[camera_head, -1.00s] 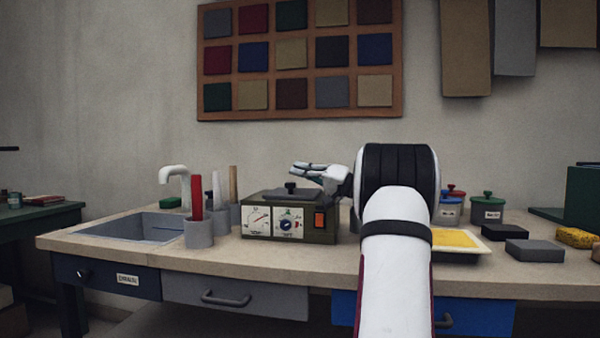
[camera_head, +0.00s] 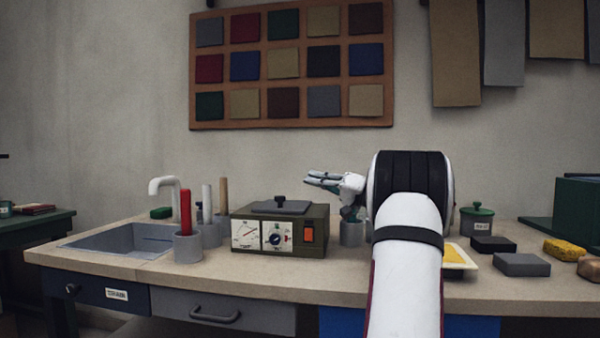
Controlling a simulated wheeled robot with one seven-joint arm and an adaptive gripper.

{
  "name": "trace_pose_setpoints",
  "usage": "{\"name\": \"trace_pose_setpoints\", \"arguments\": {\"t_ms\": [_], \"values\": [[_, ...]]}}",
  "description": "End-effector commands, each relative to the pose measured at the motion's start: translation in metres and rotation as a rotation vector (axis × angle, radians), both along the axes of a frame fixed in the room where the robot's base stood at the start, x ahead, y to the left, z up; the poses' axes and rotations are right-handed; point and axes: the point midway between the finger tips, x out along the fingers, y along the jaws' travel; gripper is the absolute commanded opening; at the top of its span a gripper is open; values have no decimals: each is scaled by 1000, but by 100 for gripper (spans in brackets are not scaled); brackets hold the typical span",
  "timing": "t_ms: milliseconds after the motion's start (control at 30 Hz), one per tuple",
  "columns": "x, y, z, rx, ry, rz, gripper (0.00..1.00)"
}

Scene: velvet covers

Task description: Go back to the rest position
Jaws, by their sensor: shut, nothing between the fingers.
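My gripper (camera_head: 312,179) is shut and empty. It points left from the end of my white arm, in the air above the right part of the green-grey device with dials (camera_head: 280,228). It appears clear of the device's dark lid (camera_head: 280,207). My arm rises from the bottom right of the middle and hides part of the bench behind it.
The bench top (camera_head: 330,273) holds a sink (camera_head: 125,240) with a white tap, grey cups (camera_head: 188,247) with upright tools, a yellow tray (camera_head: 455,258), a green-lidded jar (camera_head: 476,222), dark blocks (camera_head: 522,264) and sponges (camera_head: 565,248). The air left of my gripper is free.

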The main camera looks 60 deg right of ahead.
Motion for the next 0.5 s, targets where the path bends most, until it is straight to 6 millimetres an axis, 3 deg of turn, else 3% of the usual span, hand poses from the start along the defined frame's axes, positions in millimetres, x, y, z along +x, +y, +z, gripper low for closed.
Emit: {"name": "trace_pose_setpoints", "arguments": {"t_ms": [200,500], "values": [[-18,-8,-7,0,1,-1,0],[-20,-8,-8,-1,2,2,0]]}}
